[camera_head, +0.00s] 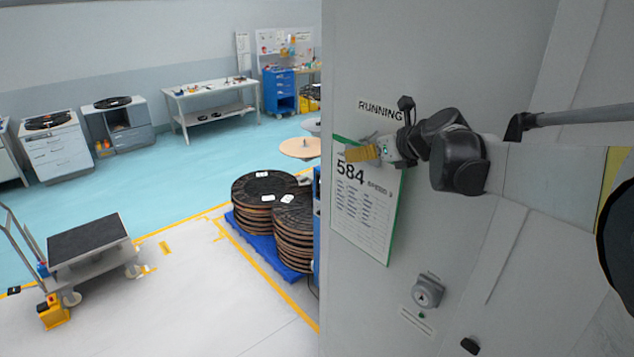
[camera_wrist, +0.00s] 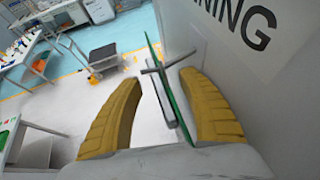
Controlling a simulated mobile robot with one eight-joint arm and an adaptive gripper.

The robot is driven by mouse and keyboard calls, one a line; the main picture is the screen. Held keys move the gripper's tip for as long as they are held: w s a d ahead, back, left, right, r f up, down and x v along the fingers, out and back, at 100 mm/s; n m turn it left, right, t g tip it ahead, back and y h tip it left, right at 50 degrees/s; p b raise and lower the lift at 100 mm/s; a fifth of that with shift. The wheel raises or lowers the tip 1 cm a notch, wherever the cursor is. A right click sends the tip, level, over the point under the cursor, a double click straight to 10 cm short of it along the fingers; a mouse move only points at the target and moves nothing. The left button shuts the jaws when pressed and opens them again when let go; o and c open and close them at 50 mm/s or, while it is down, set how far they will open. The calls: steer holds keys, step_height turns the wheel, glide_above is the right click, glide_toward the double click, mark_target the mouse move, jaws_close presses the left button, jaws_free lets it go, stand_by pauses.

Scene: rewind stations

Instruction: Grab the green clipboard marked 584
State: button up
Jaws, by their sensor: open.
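The green clipboard (camera_head: 362,205) holds a white sheet marked 584 and hangs on the grey panel below the RUNNING label. Its green edge shows at the top left and along the right side. My gripper (camera_head: 362,153) is at the clipboard's top edge and covers part of it. In the wrist view my gripper (camera_wrist: 163,112) is open, with a yellow padded finger on either side of the clipboard, whose thin green edge (camera_wrist: 172,85) runs between them. A grey bar crosses near that edge. I cannot tell whether either finger touches the board.
The grey panel (camera_head: 450,240) rises close behind the clipboard, with a round knob (camera_head: 428,290) below right. Stacked reels (camera_head: 265,190) stand on a blue pallet at left. A cart (camera_head: 88,240) stands farther left, with open floor around it.

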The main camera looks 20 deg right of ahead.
steer(key=shift+w, duration=0.1)
jaws_close()
